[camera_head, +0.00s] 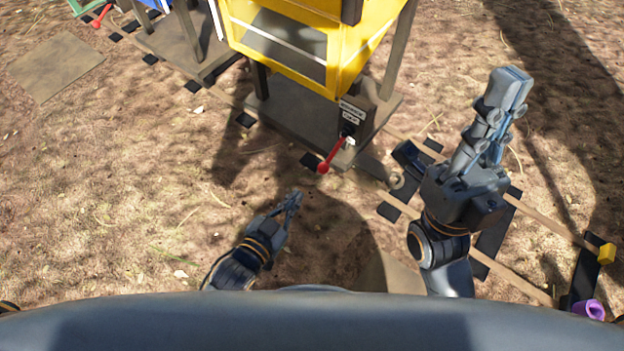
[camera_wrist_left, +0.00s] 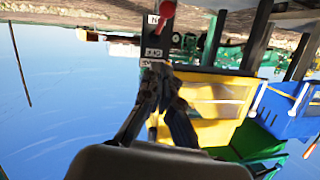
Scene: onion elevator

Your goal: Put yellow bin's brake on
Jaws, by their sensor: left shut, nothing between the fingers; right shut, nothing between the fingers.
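The yellow bin (camera_head: 300,50) stands on a dark wheeled frame on rails at the top middle of the head view. Its red-handled brake lever (camera_head: 331,157) hangs at the near right corner of the frame, below a labelled plate (camera_head: 351,110). My left gripper (camera_head: 294,197) is shut and empty, below and left of the lever and apart from it. My right gripper (camera_head: 507,88) is shut and empty, raised to the right of the bin. The left wrist view looks upside down and shows the yellow bin (camera_wrist_left: 222,100), the red knob (camera_wrist_left: 167,9) and the left fingers (camera_wrist_left: 161,78).
A blue bin (camera_wrist_left: 292,112) on its own frame stands beside the yellow one. Another red lever (camera_head: 101,17) is at the far left. Rail sleepers run diagonally, with a yellow block (camera_head: 606,254) and purple piece (camera_head: 588,309) at the right. Open ground lies left of my left gripper.

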